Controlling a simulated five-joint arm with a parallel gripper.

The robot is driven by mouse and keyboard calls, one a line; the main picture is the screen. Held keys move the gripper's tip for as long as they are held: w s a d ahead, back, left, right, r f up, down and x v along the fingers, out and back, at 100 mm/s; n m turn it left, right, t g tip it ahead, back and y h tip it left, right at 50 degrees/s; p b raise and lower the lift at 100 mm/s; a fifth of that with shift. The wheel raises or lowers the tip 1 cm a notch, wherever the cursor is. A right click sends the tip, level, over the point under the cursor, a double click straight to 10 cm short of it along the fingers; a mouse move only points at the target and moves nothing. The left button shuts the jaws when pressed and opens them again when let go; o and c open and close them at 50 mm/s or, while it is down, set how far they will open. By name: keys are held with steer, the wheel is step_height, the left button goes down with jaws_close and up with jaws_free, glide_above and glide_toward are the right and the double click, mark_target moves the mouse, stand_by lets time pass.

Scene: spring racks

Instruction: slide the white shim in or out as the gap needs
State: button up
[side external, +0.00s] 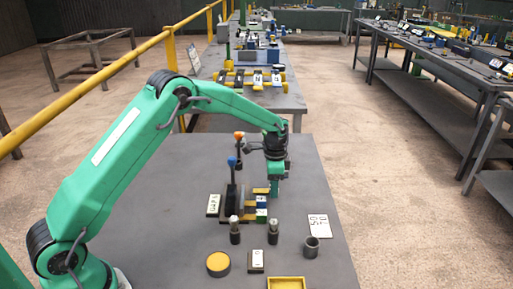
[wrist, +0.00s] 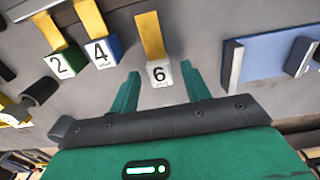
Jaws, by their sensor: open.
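The white shim, a yellow strip (wrist: 150,35) ending in a white block marked 6 (wrist: 159,74), is in the middle of the wrist view. My gripper (wrist: 162,90) is open, with one green finger on each side of the white block, apart from it. The blue shim marked 4 (wrist: 101,52) and the green shim marked 2 (wrist: 61,63) lie to its left. In the side view my gripper (side external: 275,189) points down at the far end of the spring rack. The blue block (side external: 262,202) and green block (side external: 261,215) show there; the white block is hidden.
Two pegs (side external: 234,231) (side external: 272,233), a yellow disc (side external: 218,264), a grey cup (side external: 311,247), a number card (side external: 318,226) and a yellow tray (side external: 286,278) are nearer.

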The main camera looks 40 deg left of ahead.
steer(key=shift+f, duration=0.2)
jaws_close()
steer(key=shift+s+a+r, duration=0.1)
steer(key=shift+s+a, duration=1.5)
steer(key=shift+a, duration=0.05)
jaws_free()
steer(key=shift+r, duration=0.1)
